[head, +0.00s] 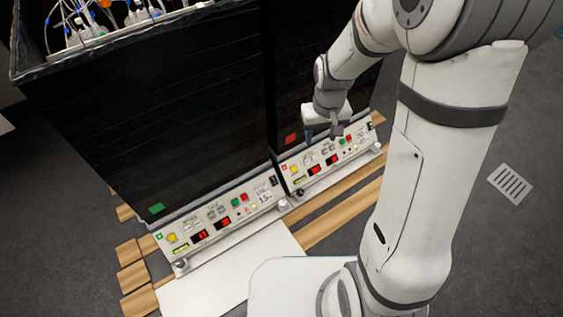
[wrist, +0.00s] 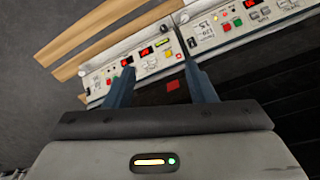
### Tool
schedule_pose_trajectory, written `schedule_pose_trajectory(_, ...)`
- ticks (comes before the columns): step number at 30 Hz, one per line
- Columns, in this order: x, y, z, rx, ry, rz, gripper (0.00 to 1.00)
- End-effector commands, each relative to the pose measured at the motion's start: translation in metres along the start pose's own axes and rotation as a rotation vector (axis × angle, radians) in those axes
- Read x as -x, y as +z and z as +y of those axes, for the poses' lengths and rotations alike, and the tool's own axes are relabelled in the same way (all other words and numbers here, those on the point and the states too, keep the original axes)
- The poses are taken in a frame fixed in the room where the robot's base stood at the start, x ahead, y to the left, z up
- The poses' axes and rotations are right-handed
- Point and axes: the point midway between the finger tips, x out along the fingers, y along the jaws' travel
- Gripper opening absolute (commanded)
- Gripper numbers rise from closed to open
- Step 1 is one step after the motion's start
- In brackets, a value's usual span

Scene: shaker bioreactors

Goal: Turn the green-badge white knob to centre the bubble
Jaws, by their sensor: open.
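Two dark shaker cabinets stand side by side. The left one has a green badge (head: 156,209), the right one a red badge (head: 290,139); the red badge also shows in the wrist view (wrist: 172,85).
A black knob (head: 300,192) sits at the red-badge panel's left end and a white knob (head: 378,149) at its right. Wooden slats (head: 330,215) run below the panels. Tubing and bottles (head: 105,20) stand on the left cabinet. Grey floor lies right, with a white grate (head: 510,184).

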Motion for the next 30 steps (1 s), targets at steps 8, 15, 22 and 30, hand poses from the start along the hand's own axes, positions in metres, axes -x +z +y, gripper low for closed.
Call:
schedule_pose_trajectory(8, -0.123, -0.051, -0.031, 0.119, -0.006, -0.030, 0.50)
schedule_pose_trajectory(15, -0.242, -0.062, -0.062, 0.220, -0.010, -0.049, 0.50)
schedule_pose_trajectory(22, -0.336, -0.048, -0.084, 0.296, -0.013, -0.059, 0.50)
schedule_pose_trajectory(30, -0.382, -0.035, -0.093, 0.331, -0.014, -0.062, 0.50)
